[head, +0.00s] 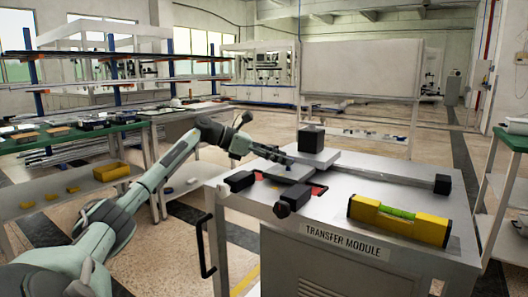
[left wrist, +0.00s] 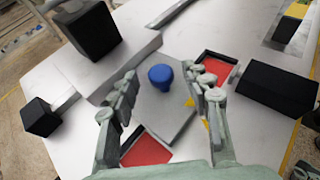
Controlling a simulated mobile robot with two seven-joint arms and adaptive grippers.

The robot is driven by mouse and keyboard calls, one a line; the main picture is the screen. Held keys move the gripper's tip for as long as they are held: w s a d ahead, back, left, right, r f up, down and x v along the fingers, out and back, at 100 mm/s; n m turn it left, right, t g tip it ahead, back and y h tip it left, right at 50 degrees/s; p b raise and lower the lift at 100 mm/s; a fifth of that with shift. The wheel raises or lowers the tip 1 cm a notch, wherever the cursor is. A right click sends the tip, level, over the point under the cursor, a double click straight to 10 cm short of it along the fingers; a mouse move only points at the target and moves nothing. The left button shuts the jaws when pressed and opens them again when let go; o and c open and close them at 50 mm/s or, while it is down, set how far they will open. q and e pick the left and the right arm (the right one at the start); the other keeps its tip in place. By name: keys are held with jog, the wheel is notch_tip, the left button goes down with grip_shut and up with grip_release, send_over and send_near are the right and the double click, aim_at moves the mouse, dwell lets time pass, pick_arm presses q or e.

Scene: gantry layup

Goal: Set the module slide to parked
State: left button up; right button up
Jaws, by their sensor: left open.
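The transfer module (head: 345,243) is a grey cart with a flat metal top. On it a grey slide plate (left wrist: 165,112) carries a round blue knob (left wrist: 160,77). Red recessed patches show at either side of the plate, one (left wrist: 148,151) near and one (left wrist: 218,67) farther right. My left gripper (head: 284,158) is over the plate from the left. In the left wrist view its fingers are open, with the knob between them; whether they touch it I cannot tell. My right gripper is out of view.
A black cube (head: 311,138) stands on a raised plate behind the slide. Black blocks (head: 238,181) (head: 442,184) sit along the top. A yellow spirit level (head: 400,220) lies at the front right. A green-topped bench (head: 75,134) stands at the left, with floor between.

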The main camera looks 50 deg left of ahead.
pick_arm(q)
jog(key=v, duration=1)
jog(key=shift+s+a+r, duration=0.15)
jog(key=shift+s+r, duration=0.05)
jog(key=shift+s, duration=0.05)
